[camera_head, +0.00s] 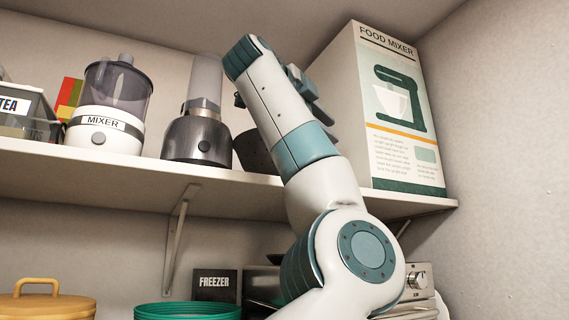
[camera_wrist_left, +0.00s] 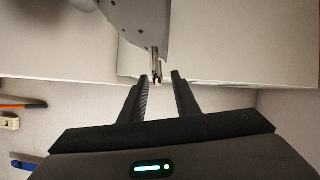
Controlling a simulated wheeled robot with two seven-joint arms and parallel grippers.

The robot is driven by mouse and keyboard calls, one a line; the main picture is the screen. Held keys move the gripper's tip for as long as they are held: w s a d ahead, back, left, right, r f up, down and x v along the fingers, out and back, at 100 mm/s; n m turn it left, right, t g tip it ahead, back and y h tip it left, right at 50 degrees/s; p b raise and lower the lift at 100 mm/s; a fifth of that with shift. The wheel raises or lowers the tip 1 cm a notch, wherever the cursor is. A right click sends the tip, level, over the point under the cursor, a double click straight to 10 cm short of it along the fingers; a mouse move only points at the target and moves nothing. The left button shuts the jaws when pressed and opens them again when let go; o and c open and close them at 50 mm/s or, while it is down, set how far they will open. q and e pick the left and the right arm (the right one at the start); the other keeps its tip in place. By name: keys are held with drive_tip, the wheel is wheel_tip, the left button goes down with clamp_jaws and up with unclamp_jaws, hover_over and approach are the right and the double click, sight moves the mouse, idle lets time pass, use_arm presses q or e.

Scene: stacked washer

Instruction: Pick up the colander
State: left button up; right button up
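A dark grey tapered vessel (camera_head: 254,152) stands on the shelf in the head view, partly covered by my left arm. It may be the colander, but too little shows to be sure. My left gripper (camera_head: 314,92) is up at the shelf, mostly hidden behind my own forearm, to the right of and above that vessel. In the left wrist view my left gripper (camera_wrist_left: 161,78) has its two fingers apart, with no colander between them. A pale grey rounded shape with a small metal tip (camera_wrist_left: 156,68) lies beyond the fingertips. My right gripper is not seen.
A shelf (camera_head: 100,166) carries a mixer (camera_head: 106,118), a dark blender (camera_head: 197,138), a tea box (camera_head: 22,106) and a tall food mixer box (camera_head: 385,110) close right of my arm. Below are green stacked bowls (camera_head: 187,310), an orange lidded pot (camera_head: 48,302) and a freezer sign (camera_head: 214,284).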

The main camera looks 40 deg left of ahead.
use_arm(q)
drive_tip(key=shift+w+a, duration=0.15)
drive_tip(key=shift+c, duration=0.6)
clamp_jaws()
idle(1.1)
